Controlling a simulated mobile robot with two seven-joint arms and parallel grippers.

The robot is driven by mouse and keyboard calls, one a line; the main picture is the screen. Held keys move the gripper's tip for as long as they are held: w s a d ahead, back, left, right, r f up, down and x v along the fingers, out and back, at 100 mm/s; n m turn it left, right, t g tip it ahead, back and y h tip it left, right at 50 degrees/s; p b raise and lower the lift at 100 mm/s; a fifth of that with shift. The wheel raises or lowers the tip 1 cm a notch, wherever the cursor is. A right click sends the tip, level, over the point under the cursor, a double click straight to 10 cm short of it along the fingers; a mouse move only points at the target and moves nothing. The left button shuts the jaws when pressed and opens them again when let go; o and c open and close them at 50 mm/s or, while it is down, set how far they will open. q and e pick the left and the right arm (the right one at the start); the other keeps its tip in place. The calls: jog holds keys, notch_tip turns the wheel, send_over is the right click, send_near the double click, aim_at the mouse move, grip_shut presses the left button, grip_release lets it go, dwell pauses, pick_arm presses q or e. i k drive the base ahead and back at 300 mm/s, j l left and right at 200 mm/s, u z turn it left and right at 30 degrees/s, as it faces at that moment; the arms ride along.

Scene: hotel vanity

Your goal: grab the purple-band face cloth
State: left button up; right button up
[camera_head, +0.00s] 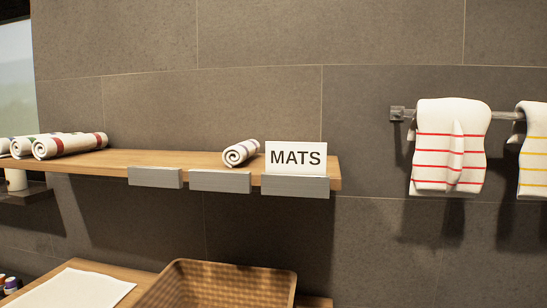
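A small rolled white cloth (240,153) lies on the wooden shelf, just left of the MATS sign. Its spiral end faces me, and it has a thin dark, purplish band near its far end. The band is small, so its exact colour is hard to tell. Neither of my grippers is in view.
The wooden shelf (197,158) has grey holders (220,181) along its front edge and a MATS sign (295,157). Rolled towels (70,145), one with red bands, lie at its left. Striped towels (450,147) hang at right. A wicker basket (218,268) stands below.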

aim_at(234, 155)
jog(key=i+l+u, duration=0.1)
jog(key=u, duration=0.2)
jog(key=k+j+u, duration=0.55)
jog(key=j+u, duration=0.3)
jog(key=k+j+u, duration=0.1)
jog(key=j+u, duration=0.15)
